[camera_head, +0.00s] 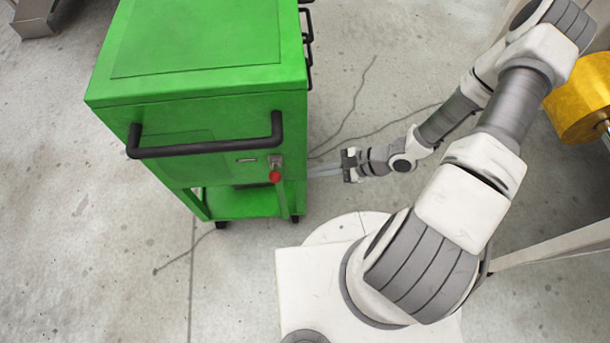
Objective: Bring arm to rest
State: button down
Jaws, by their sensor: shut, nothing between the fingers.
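My gripper (328,170) is at the end of my arm, in the middle of the head view, pointing left. Its fingers are close together with nothing seen between them. The fingertips are close to the right side of a green wheeled cabinet (200,100); I cannot tell whether they touch it. My arm is bent, rising from my white base at the lower middle toward the upper right and folding back down to the gripper.
The cabinet has a black handle (205,148) and a red knob (275,176) on its near face. A yellow roll (582,100) stands at the right edge, with a pale beam (550,245) below it. Grey concrete floor (90,230) is clear at lower left.

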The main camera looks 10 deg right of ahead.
jog(key=shift+d+r, duration=0.45)
jog(key=shift+d, duration=0.15)
jog(key=shift+w+d, duration=0.1)
jog(key=w+d+r+n+t+h, duration=0.2)
jog(key=w+d+r+n+h, duration=0.65)
jog(key=d+r, duration=0.45)
jog(key=w+d+r+h, duration=0.2)
jog(key=d+r+h, duration=0.2)
jog(key=r, duration=0.4)
notch_tip(320, 180, up, 8)
jog(key=s+n+h, duration=0.1)
jog(key=s+n, duration=0.1)
jog(key=s+a+r+n+y, duration=0.1)
jog(key=s+a+r+n, duration=0.2)
jog(key=s+a+r, duration=0.3)
jog(key=s+a+r+n+t+y, duration=0.1)
jog(key=s+a+r+n+y, duration=0.1)
jog(key=s+a+r, duration=0.4)
jog(key=s+n, duration=0.1)
jog(key=s, duration=0.3)
jog(key=shift+a+r, duration=0.2)
jog(key=shift+a, duration=0.1)
